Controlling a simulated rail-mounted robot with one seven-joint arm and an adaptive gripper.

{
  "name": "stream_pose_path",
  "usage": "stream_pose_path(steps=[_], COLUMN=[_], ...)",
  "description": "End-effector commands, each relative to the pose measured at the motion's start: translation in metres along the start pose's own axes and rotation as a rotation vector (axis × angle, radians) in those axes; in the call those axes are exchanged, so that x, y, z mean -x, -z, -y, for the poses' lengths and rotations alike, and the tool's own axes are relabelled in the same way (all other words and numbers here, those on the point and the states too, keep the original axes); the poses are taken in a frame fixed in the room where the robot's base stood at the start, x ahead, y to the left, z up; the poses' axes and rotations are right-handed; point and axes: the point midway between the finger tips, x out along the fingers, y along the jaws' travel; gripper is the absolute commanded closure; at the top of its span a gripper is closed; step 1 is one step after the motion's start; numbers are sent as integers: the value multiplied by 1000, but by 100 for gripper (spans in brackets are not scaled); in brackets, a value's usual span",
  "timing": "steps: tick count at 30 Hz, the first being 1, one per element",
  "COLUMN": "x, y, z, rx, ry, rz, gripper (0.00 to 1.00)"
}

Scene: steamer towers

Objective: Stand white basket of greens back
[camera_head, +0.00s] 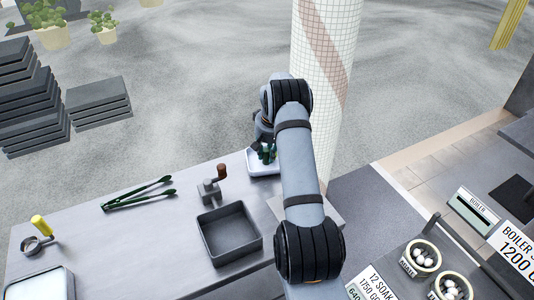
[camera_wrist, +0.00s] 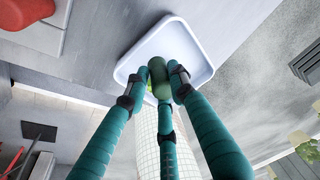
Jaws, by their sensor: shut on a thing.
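A shallow white tray (camera_head: 259,168) sits at the far edge of the grey table. It also shows in the wrist view (camera_wrist: 195,32). My gripper (camera_head: 266,151) is at this tray, partly hidden by my arm. In the wrist view my gripper (camera_wrist: 162,76) has its teal fingers closed together over the tray's near side. A rounded dark green thing (camera_wrist: 158,76) shows between the fingertips, with a brighter green bit beside it. I cannot tell whether it touches the tray floor. No separate upright white basket is clearly visible.
Green tongs (camera_head: 139,194), a grey block with a brown-handled part (camera_head: 211,187) and an empty dark square pan (camera_head: 228,262) lie left of my arm. Round baskets of white buns (camera_head: 423,257) stand at the right. A tiled column (camera_head: 335,60) rises close behind my gripper.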

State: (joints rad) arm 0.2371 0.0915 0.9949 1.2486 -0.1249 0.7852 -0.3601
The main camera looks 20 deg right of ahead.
Motion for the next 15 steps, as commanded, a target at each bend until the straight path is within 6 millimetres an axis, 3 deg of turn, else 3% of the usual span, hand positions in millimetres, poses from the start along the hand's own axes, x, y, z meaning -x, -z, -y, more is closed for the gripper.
stream_pose_path(steps=[15], x=[-7], y=[-1], z=[0], rx=[0], ry=[0], rz=[-1], gripper=[100])
